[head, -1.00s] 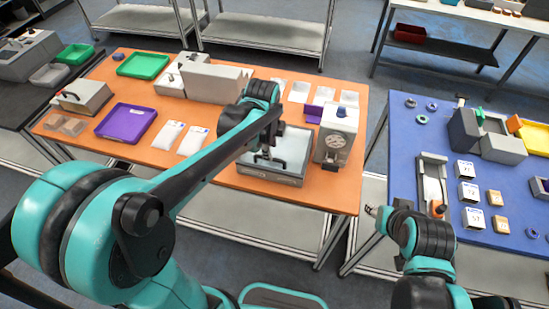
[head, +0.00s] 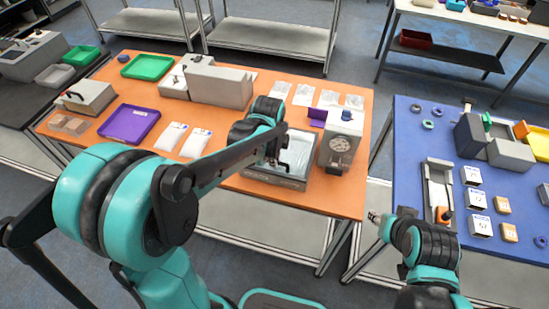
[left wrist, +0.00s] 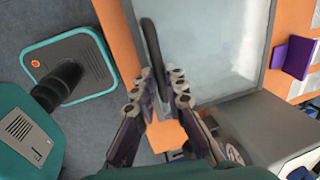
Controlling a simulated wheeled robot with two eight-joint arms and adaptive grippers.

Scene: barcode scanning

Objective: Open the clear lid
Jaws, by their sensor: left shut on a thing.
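The clear lid (head: 299,152) lies on a grey box (head: 262,178) near the front edge of the orange table. In the left wrist view the lid (left wrist: 208,45) is a pale panel with a dark bar handle (left wrist: 152,45). My left gripper (head: 279,164) is over the lid. In the left wrist view its fingertips (left wrist: 162,78) are shut on the handle's near end. The lid looks flat on the box, and my arm hides part of it. My right gripper (head: 376,217) is away from the box, in front of the blue table; its jaws are too small to read.
A grey machine with a blue knob (head: 338,145) stands just right of the box. White packets (head: 195,142) and a purple tray (head: 128,123) lie to the left. A large grey unit (head: 220,84) stands behind. The blue table (head: 408,150) is to the right.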

